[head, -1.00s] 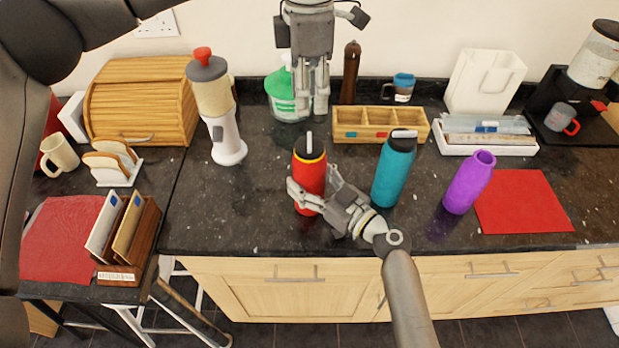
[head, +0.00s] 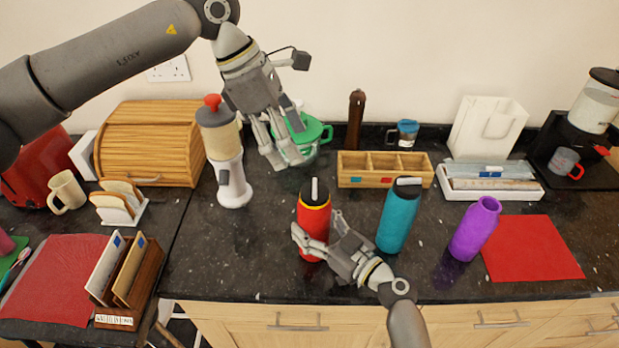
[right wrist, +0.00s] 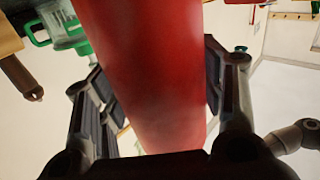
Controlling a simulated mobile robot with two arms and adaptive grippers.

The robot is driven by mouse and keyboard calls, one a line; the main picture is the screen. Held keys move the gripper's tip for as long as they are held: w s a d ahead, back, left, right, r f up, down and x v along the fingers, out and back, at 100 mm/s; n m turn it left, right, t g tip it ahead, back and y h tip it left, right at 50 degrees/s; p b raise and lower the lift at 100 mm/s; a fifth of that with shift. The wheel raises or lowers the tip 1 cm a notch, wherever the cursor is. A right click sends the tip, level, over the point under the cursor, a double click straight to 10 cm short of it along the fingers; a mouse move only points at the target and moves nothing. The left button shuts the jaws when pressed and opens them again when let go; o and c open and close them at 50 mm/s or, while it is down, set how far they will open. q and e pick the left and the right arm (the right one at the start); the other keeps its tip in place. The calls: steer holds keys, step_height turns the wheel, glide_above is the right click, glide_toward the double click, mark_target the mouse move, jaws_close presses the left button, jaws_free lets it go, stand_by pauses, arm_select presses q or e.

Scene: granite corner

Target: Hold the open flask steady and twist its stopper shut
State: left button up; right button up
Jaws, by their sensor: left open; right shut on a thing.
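The red flask (head: 314,222) stands upright near the counter's front, with a yellow band under its black stopper (head: 314,192), which has a pale upright tab. My right gripper (head: 318,245) is shut around the flask's lower body from the right and front. In the right wrist view the red body (right wrist: 145,75) fills the middle, between the fingers. My left gripper (head: 283,160) is open and empty, pointing down behind and left of the flask, apart from the stopper. A teal flask (head: 397,220) with a black stopper and a purple flask (head: 474,230) without a visible stopper stand to the right.
A white grinder-like appliance (head: 232,178) stands left of my left gripper, and a green-lidded jug (head: 308,133) is partly hidden behind its fingers. A wooden divided box (head: 384,182) lies behind the flasks. A red mat (head: 533,248) lies at right. Counter left of the red flask is clear.

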mark_target(313, 186)
arm_select(q)
steer(key=x, duration=1)
steer(key=shift+f, duration=0.1)
steer(key=c, duration=1)
steer(key=shift+c, duration=0.2)
